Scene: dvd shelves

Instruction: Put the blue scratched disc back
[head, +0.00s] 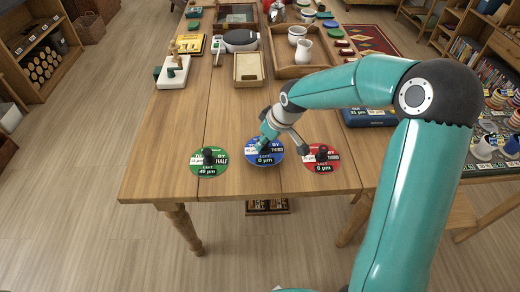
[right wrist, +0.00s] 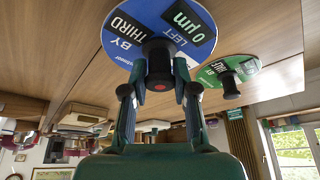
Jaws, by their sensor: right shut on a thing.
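The blue disc (head: 265,159), labelled "BY THIRD" and "LEFT 0 µm", is near the front edge of the wooden table, between a green disc (head: 208,170) and a red disc (head: 322,166). My right gripper (head: 268,143) is over it. In the right wrist view, the blue disc (right wrist: 122,32) has a black knob (right wrist: 158,62), and my right gripper (right wrist: 160,90) is shut on that knob. I cannot tell whether the blue disc touches the table. The green disc also shows in the right wrist view (right wrist: 246,62). My left gripper is not in view.
Further back on the table (head: 170,125) stand a small wooden tray (head: 249,83), a scale (head: 240,40) and a larger tray with white jugs (head: 304,51). A dark blue box (head: 369,117) is at the right. Bare wood lies behind the discs.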

